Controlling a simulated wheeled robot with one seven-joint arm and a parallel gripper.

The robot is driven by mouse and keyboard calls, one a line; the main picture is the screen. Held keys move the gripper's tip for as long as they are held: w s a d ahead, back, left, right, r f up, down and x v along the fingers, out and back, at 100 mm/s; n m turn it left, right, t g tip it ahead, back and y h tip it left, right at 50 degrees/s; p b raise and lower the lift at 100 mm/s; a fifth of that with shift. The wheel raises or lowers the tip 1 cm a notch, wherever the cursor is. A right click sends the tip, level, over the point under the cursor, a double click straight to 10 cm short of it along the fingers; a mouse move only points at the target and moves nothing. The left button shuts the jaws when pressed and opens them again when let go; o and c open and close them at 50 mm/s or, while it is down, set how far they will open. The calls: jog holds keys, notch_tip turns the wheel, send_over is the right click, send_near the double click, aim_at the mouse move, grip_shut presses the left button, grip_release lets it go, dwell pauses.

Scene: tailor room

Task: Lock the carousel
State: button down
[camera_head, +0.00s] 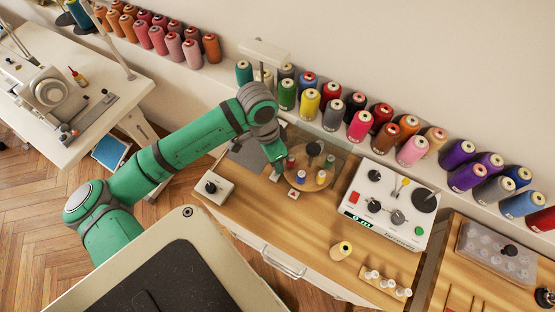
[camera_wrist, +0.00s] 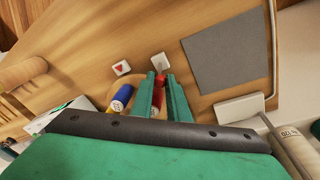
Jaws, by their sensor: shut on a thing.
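In the head view my gripper (camera_head: 279,165) is at the carousel's left side.
A white control box (camera_head: 389,204) with knobs stands right of the carousel. A white box with a black knob (camera_head: 212,187) is at the left. Thread cones line the back shelf.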

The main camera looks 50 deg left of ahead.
jog(key=s+t, duration=0.1)
jog(key=t, duration=0.1)
jog(key=s+t+y, duration=0.1)
jog(key=t, duration=0.1)
jog(key=shift+s+d+t, duration=0.3)
jog(key=shift+d, duration=0.05)
jog(key=shift+s+d+f+m+t+y, duration=0.15)
jog(key=shift+s+t+y, duration=0.2)
jog(key=shift+t, duration=0.45)
jog(key=shift+s+d+f+m+t+y, duration=0.2)
jog(key=shift+s+t, duration=0.25)
jog(key=shift+t, duration=0.35)
jog(key=c, duration=1.7)
grip_release()
jog(key=shift+c, duration=0.2)
